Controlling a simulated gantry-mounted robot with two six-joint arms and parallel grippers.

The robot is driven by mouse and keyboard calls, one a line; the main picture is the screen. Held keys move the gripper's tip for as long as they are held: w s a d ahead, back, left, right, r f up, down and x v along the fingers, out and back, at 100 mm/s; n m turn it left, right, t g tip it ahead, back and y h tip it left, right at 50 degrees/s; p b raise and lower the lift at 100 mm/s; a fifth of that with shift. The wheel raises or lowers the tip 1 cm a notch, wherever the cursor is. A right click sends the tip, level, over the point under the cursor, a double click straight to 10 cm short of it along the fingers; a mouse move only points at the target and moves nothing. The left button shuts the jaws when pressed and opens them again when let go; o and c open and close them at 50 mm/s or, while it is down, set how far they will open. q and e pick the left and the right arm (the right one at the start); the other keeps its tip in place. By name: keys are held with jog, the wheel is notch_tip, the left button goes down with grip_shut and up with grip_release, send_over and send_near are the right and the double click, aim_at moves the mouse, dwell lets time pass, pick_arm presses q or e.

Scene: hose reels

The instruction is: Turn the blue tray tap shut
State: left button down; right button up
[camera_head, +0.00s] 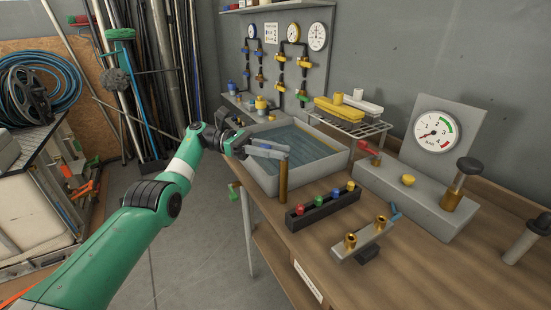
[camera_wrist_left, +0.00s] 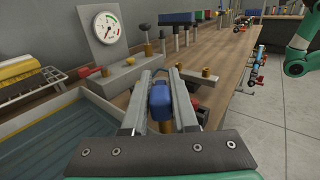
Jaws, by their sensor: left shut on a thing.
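The blue tray tap has a dark blue handle (camera_wrist_left: 161,96) in the left wrist view, on top of a brass post (camera_head: 283,180) at the front edge of the grey tray (camera_head: 262,172). My left gripper (camera_head: 284,152) reaches over the tray's near corner. In the left wrist view its two grey fingers (camera_wrist_left: 160,100) lie on either side of the blue handle, shut on it. In the head view the fingers mostly hide the handle. My right gripper is not in view.
A black rack (camera_head: 322,211) with several coloured knobs stands in front of the tray. A metal block with brass fittings (camera_head: 362,240) is nearer. A gauge stand (camera_head: 437,130) is at the right, and a drying rack (camera_head: 348,124) with yellow items stands behind the tray.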

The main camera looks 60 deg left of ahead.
pick_arm(q)
jog(key=shift+f, duration=0.1)
jog(key=c, duration=0.7)
grip_release()
notch_tip(320, 180, up, 4)
jog(key=shift+f+p, duration=0.2)
jog(key=shift+p, duration=0.8)
jog(key=shift+s+d+r, duration=0.2)
jog(key=shift+r, duration=0.25)
jog(key=s+d+r+p, duration=0.2)
jog(key=s+d+r, duration=0.1)
jog(key=s+d+r+p, duration=0.2)
jog(key=s+d, duration=0.1)
jog(key=s+d+r+p, duration=0.2)
jog(key=s+d+r, duration=0.1)
jog(key=d, duration=0.1)
jog(key=shift+r, duration=0.35)
